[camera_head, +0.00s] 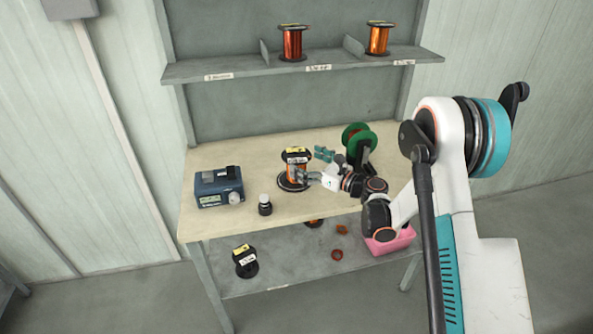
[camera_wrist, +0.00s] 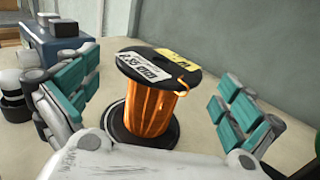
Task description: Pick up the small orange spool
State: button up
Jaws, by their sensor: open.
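An orange wire spool (camera_head: 296,169) with black flanges stands upright on the workbench. In the wrist view this spool (camera_wrist: 150,108) fills the middle, with white and yellow labels on its top flange and a loose wire end at its right side. My gripper (camera_head: 313,164) is open at the spool's right side in the head view. In the wrist view my gripper (camera_wrist: 155,98) has one teal finger pad to the left of the spool and one to the right, with gaps on both sides.
A green reel (camera_head: 358,141) stands behind right. Two more spools (camera_head: 291,42) (camera_head: 378,38) are on the upper shelf. A black spool (camera_head: 245,261) and pink bin (camera_head: 392,243) are below.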

aim_at(285, 151)
jog(key=shift+b+x, duration=0.5)
jog(key=shift+x, duration=1.35)
jog(key=shift+s+r, duration=0.1)
jog(key=shift+r, duration=0.05)
jog(key=c, duration=2.1)
